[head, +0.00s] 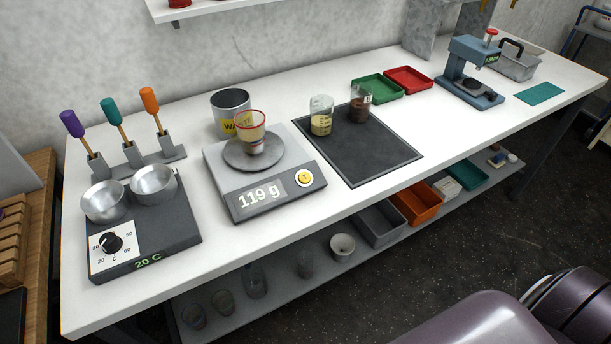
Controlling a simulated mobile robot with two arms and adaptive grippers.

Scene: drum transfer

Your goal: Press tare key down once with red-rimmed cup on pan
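The scale (228,185) stands on the white bench, left of the middle. Its display (262,195) reads "119 g". The red-rimmed cup (250,133) stands upright on the round grey pan (238,158); it is see-through, with something brownish in its lower part. The round yellow tare key (304,178) is on the scale's front panel, right of the display, and nothing covers it. Neither of my grippers is in view.
A waste can (229,103) stands close behind the cup. A hotplate (150,235) with two metal bowls is at left, with upright tools behind it. A dark mat (370,155) with two beakers lies right of the scale. Trays (377,87) and a blue press (470,75) are farther right.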

